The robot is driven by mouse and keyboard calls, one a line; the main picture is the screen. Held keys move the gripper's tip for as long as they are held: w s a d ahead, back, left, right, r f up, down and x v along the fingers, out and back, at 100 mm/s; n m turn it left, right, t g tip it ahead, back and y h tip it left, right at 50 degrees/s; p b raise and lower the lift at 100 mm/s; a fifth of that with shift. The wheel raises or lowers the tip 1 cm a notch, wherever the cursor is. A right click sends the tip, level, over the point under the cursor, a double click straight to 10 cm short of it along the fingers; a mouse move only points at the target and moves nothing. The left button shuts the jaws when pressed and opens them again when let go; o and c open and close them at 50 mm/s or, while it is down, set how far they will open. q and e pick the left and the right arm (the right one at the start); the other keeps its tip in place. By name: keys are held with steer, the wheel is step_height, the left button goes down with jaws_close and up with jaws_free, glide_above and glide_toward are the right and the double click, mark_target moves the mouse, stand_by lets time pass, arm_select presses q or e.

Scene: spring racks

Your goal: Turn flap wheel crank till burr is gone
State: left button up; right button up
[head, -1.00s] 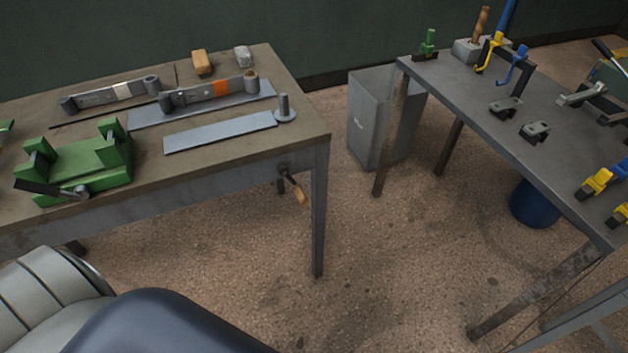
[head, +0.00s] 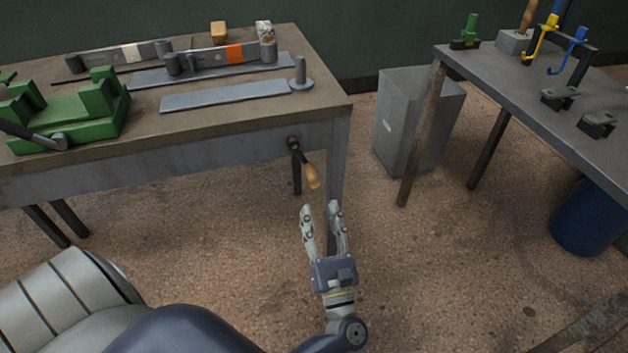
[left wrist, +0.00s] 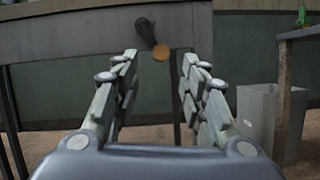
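The crank (head: 304,161) hangs from the front of the left bench, a dark arm with a wooden handle (head: 312,177) slanting down to the right. My left gripper (head: 321,206) is open and empty, just below and in front of the handle, apart from it. In the left wrist view the handle end (left wrist: 161,53) shows round between the two open fingers, beyond their tips, with the crank arm (left wrist: 146,33) above it. Leaf springs (head: 222,58) lie on the bench; I cannot make out a burr. I cannot tell which part is the flap wheel. My right gripper is not in view.
The left bench (head: 230,127) has a leg (head: 338,165) close behind my gripper. On it stand a green vise (head: 75,115), a flat bar (head: 225,95) and a small disc with a post (head: 301,80). A grey bin (head: 418,115) stands between the benches.

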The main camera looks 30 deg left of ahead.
mark_target(310, 166)
arm_select(q)
steer(key=p+x, duration=0.1)
steer(key=x, duration=0.8)
steer(key=shift+w+a+r, duration=0.15)
steer(key=shift+w+a, duration=0.1)
steer(key=shift+w, duration=0.05)
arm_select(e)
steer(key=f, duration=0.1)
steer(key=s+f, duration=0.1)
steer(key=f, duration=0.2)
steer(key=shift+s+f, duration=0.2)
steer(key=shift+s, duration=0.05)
arm_select(q)
jaws_close()
